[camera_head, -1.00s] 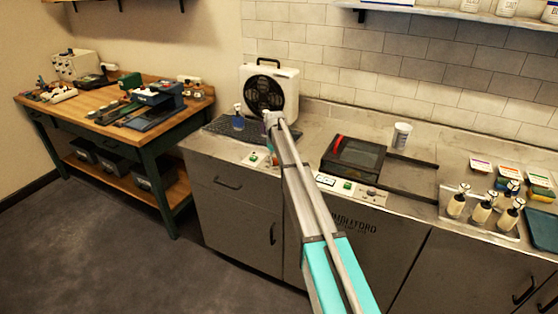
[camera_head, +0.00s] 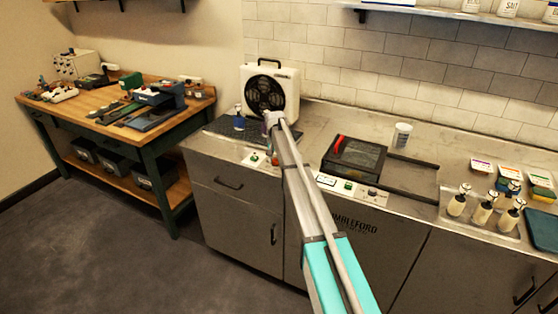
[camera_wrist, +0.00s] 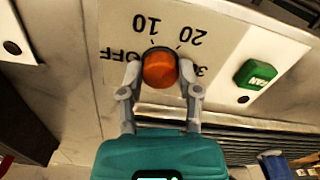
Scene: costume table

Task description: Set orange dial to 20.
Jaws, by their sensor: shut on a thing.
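The orange dial (camera_wrist: 160,70) is in the upper middle of the wrist view, on a pale panel (camera_wrist: 215,20) printed OFF, 10, 20 and a partly hidden number starting with 3. The print appears upside down. My gripper (camera_wrist: 160,74) is shut on the dial, one finger on each side. No pointer mark on the dial is clear, so I cannot tell its setting. In the head view my gripper (camera_head: 273,152) reaches the counter's front left, below the fan, and my arm mostly hides the dial.
A green FAN button (camera_wrist: 256,75) is beside the dial. The white fan unit (camera_head: 287,92) stands behind, with a blue spray bottle (camera_head: 239,120) to its left.

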